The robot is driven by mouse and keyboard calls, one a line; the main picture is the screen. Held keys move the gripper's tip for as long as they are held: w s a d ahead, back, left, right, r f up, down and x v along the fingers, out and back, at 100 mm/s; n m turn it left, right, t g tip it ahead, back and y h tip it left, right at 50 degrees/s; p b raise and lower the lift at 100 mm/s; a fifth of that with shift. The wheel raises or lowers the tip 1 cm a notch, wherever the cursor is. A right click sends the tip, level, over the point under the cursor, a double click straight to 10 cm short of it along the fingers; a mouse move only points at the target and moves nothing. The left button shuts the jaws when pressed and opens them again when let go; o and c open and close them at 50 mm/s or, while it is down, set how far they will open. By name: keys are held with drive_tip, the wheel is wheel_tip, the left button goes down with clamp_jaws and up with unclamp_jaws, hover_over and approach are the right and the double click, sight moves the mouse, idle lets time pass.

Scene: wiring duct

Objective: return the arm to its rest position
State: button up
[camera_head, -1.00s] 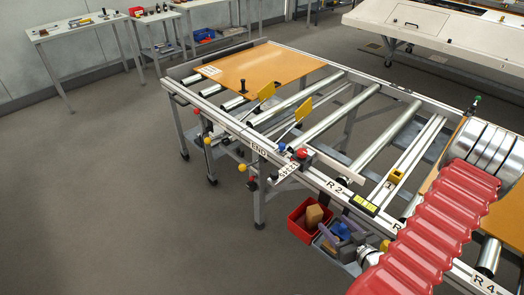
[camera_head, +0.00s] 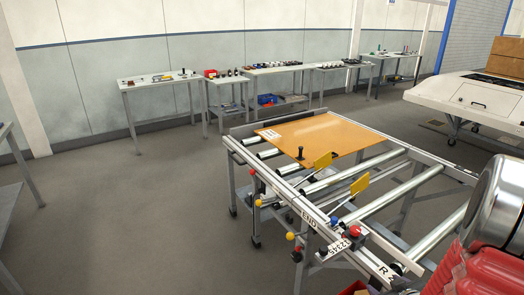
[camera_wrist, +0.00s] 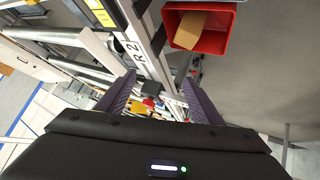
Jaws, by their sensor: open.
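My gripper (camera_wrist: 160,98) shows in the wrist view with its two dark purple fingers spread apart and nothing visible between them. Beyond the fingers, the wrist view shows the aluminium rail of the roller table (camera_wrist: 148,52), tilted in the picture. In the head view my arm (camera_head: 490,215), a red ribbed sleeve and a silver joint, is at the lower right edge. My gripper is outside the head view.
The roller table (camera_head: 375,262) carries an orange board (camera_head: 320,135) at its far end. A red bin (camera_wrist: 212,40) with a tan block is beside the rail in the wrist view. Workbenches (camera_head: 160,80) line the back wall.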

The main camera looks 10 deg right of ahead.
drive_tip(key=w+a+r+m+g+h, duration=0.1)
drive_tip(key=a+r, duration=0.5)
drive_tip(key=r, duration=0.2)
drive_tip(key=w+a+r+g, duration=0.1)
drive_tip(key=a+r, duration=0.5)
drive_tip(key=r, duration=0.3)
drive_tip(key=s+a+r+y, duration=0.1)
drive_tip(key=s+a+r, duration=0.2)
drive_tip(key=a, duration=0.3)
drive_tip(key=s+a+r+g+y, duration=0.1)
drive_tip(key=s+a+r, duration=0.1)
drive_tip(key=s+a, duration=0.3)
drive_tip(key=s+a+r+y, duration=0.1)
drive_tip(key=s+a+r, duration=0.2)
drive_tip(key=a, duration=0.6)
drive_tip(key=shift+s+r+g+y, duration=0.35)
drive_tip(key=shift+s+g+y, duration=0.05)
drive_tip(key=shift+s, duration=0.2)
drive_tip(key=shift+c, duration=0.4)
